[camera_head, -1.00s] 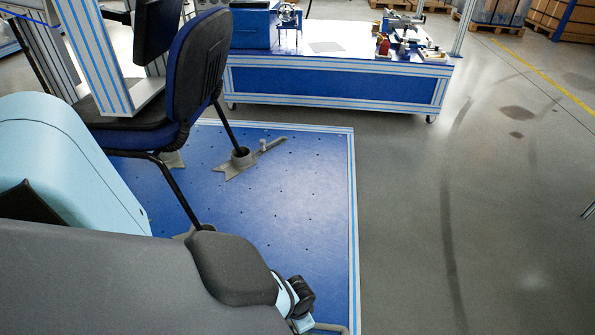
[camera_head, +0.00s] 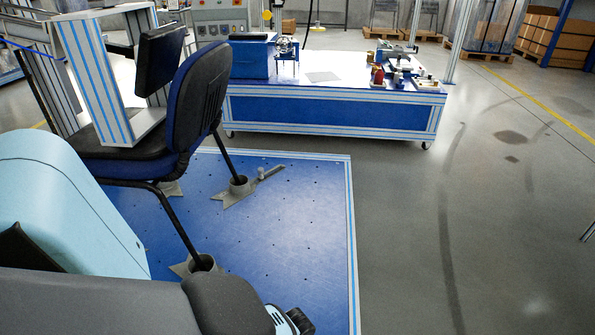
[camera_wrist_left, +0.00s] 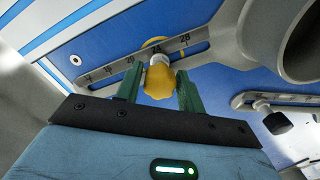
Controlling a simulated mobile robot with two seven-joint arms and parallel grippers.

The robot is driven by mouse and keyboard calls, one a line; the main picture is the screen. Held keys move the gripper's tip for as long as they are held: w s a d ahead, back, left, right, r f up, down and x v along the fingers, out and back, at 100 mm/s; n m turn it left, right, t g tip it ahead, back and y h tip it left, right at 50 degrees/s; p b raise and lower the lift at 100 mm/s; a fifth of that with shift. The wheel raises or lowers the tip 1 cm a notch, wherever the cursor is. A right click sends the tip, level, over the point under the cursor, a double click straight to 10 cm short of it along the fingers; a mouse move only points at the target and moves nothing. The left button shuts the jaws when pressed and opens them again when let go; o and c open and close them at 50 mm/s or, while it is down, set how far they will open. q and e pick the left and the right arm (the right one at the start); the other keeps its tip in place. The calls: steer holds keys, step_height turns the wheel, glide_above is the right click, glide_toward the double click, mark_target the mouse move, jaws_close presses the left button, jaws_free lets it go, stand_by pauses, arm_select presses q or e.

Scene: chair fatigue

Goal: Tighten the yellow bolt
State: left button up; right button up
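The yellow bolt (camera_wrist_left: 160,82) shows in the left wrist view, its rounded yellow head in front of a slotted grey bar with number marks (camera_wrist_left: 112,68). My left gripper (camera_wrist_left: 160,88) has its two green fingers on either side of the bolt head. In the head view the bolt and the left fingers are out of sight, with my arm across the lower left. My right gripper is in neither current view.
The blue platform (camera_head: 290,240) carries the office chair (camera_head: 190,100), whose legs stand in grey foot holders (camera_head: 238,188). In the left wrist view a second bar with a dark knob (camera_wrist_left: 277,122) lies right. A blue workbench (camera_head: 330,112) stands behind; the floor at right is clear.

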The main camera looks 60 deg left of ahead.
arm_select(q)
steer(key=c, duration=0.6)
steer(key=shift+m, duration=2.1)
arm_select(e)
steer(key=shift+s+f, duration=0.15)
steer(key=shift+s, duration=0.25)
steer(key=shift+w, duration=0.15)
arm_select(q)
steer(key=shift+a+m, duration=0.1)
steer(key=shift+m, duration=0.3)
steer(key=m, duration=0.3)
steer(key=shift+b, duration=0.35)
arm_select(e)
steer(key=shift+w+f, duration=0.2)
steer(key=shift+s, duration=0.1)
